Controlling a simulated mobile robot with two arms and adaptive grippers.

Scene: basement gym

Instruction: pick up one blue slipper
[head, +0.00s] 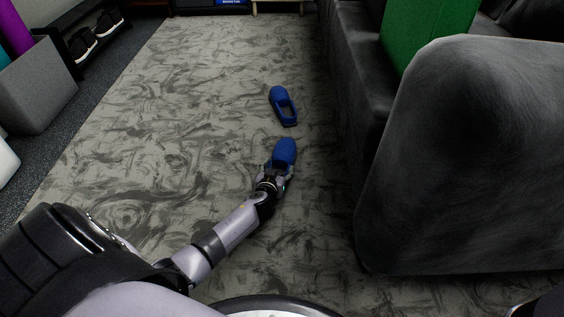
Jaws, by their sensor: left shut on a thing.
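Two blue slippers show in the head view on the grey patterned carpet. The nearer blue slipper (285,151) is at the end of my left arm, with its far end showing past the fingers. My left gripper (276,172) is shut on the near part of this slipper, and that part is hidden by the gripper. Whether the slipper touches the carpet I cannot tell. The farther blue slipper (283,106) lies apart on the carpet, a little beyond, with its dark opening facing up. My right gripper is not in view.
A dark grey sofa (455,170) with a green cushion (425,32) stands close on the right. A grey box (38,87) and a black shoe rack (74,22) with shoes are at the left. The carpet (180,110) left of the slippers is clear.

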